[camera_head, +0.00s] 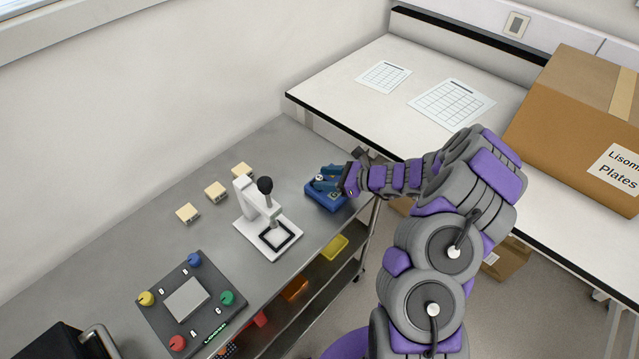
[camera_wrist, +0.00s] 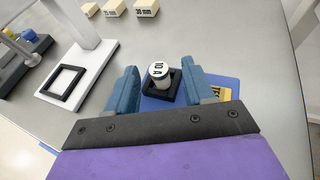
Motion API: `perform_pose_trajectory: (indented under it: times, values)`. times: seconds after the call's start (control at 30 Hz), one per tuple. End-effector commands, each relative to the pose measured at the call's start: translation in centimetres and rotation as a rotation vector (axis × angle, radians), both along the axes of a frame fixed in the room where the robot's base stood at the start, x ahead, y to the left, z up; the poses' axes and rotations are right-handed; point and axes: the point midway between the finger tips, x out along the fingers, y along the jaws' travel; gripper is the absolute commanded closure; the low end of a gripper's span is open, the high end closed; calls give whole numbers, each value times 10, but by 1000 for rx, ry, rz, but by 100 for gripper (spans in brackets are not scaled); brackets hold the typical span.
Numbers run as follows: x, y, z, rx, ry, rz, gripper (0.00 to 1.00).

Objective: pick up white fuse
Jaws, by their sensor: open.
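The white fuse (camera_wrist: 159,73) is a short white cylinder with dark markings on its top. It stands in a small black square holder (camera_wrist: 161,90) on a blue base (camera_wrist: 206,81), which also shows at the right end of the bench in the head view (camera_head: 325,200). My gripper (camera_wrist: 160,88) is open, with one blue finger on each side of the fuse. Gaps show between the fingers and the fuse. In the head view my gripper (camera_head: 326,180) is over the blue base, and the fuse is mostly hidden there.
A white press with a black knob (camera_head: 255,215) stands left of the blue base. Several small beige blocks (camera_head: 216,192) lie behind it. A dark panel with coloured knobs (camera_head: 190,300) is at the front left. A white table (camera_head: 350,95) and cardboard box (camera_head: 570,125) are at right.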

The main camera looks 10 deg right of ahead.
Motion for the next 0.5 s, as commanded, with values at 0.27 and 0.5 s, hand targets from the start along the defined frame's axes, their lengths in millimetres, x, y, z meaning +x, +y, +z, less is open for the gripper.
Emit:
perform_pose_trajectory:
  times: [0.27,0.5]
  values:
    - [4,7,-2,0,-1,-2,47]
    - [4,6,-2,1,0,-2,64]
